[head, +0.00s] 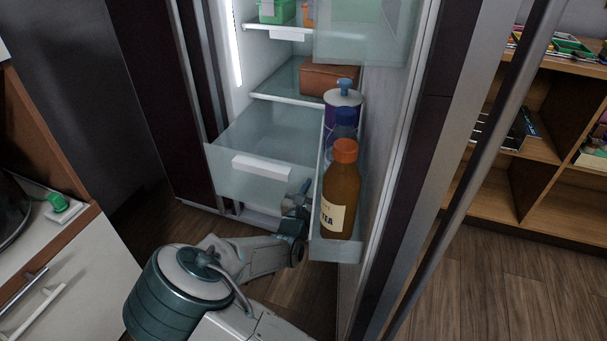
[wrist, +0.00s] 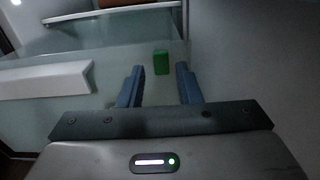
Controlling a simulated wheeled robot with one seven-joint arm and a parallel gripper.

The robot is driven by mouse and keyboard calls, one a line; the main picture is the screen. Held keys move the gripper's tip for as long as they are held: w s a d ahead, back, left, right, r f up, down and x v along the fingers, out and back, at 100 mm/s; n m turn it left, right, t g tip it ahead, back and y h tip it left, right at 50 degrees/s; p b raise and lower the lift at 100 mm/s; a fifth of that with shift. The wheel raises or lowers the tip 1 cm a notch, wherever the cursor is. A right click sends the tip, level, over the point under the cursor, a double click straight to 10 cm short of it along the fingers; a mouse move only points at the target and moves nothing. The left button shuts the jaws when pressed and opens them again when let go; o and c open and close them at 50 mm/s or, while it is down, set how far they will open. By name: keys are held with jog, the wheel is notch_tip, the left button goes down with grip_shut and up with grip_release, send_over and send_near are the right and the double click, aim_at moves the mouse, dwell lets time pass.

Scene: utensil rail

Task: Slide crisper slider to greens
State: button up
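The crisper drawer (head: 222,180) is a frosted box low in the open fridge, with a white handle bar (head: 262,167) on its front. In the wrist view the drawer front (wrist: 70,118) fills the left and middle, with the white handle (wrist: 45,80) at left. A small green block, which looks like the slider (wrist: 161,62), sits on the front near its upper right. My gripper (wrist: 160,86) is open, its two blue fingers pointing at the front on either side of the green block's line, with nothing visible between them. The head view hides the slider behind my wrist and the door bin.
The fridge door bin (head: 335,250) holds a tea bottle (head: 340,190) and other containers, close to the right of my gripper. A shelf with a brown box (head: 330,77) is above the drawer. A counter cabinet (head: 70,275) stands at left.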

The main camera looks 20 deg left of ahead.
jog(key=shift+s+a+p, duration=0.15)
jog(key=shift+s+p, duration=1)
jog(key=shift+s, duration=1.05)
